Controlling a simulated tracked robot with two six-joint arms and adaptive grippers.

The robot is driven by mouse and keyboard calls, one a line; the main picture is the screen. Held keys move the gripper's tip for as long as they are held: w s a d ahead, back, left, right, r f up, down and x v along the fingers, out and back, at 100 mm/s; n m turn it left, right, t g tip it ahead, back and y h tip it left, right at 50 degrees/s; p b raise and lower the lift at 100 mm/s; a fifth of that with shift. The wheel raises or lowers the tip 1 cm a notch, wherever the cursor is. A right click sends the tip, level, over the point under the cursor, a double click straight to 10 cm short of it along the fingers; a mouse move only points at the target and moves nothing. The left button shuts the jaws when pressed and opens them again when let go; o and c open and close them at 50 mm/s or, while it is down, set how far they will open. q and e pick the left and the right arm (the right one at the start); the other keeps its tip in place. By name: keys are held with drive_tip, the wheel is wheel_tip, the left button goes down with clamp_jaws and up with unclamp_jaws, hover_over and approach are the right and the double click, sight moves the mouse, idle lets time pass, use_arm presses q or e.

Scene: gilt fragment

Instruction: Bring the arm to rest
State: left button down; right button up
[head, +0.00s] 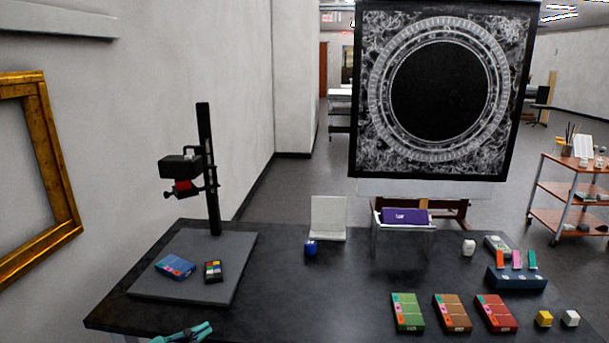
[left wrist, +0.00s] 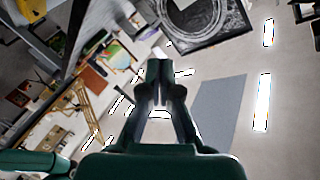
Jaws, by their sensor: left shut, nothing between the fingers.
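My left gripper (head: 205,329) shows at the bottom edge of the head view, in front of the black table (head: 290,280), teal and partly cut off by the frame. In the left wrist view the left gripper (left wrist: 160,68) has its fingertips together, with nothing between them. That view is tilted and looks out across the room, away from the tabletop. My right gripper is not in either view.
A copy stand base (head: 190,290) holds a blue box (head: 175,267) and a colour chart (head: 213,271). Green (head: 407,312), brown (head: 452,313) and red (head: 495,313) boxes lie at the right. The table's front middle is clear. A gilt frame (head: 65,190) hangs left.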

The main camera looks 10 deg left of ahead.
use_arm(q)
drive_tip(key=s+d+f+n+g, duration=0.2)
drive_tip(key=d+f+n+g, duration=0.1)
drive_tip(key=d+f, duration=0.65)
drive_tip(key=s+d+f+n+g, duration=0.2)
drive_tip(key=d+f+n+g, duration=0.1)
drive_tip(key=d+f, duration=0.6)
drive_tip(key=s+f+n+g+y, duration=0.1)
drive_tip(key=s+f+n+g, duration=0.3)
drive_tip(key=s, duration=0.5)
drive_tip(key=s+d+f+n+g+y, duration=0.1)
drive_tip(key=s+f+n+g, duration=0.3)
drive_tip(key=s+f, duration=0.5)
drive_tip(key=shift+s+n+y, duration=0.5)
drive_tip(key=shift+s+n, duration=0.15)
drive_tip(key=shift+n, duration=0.15)
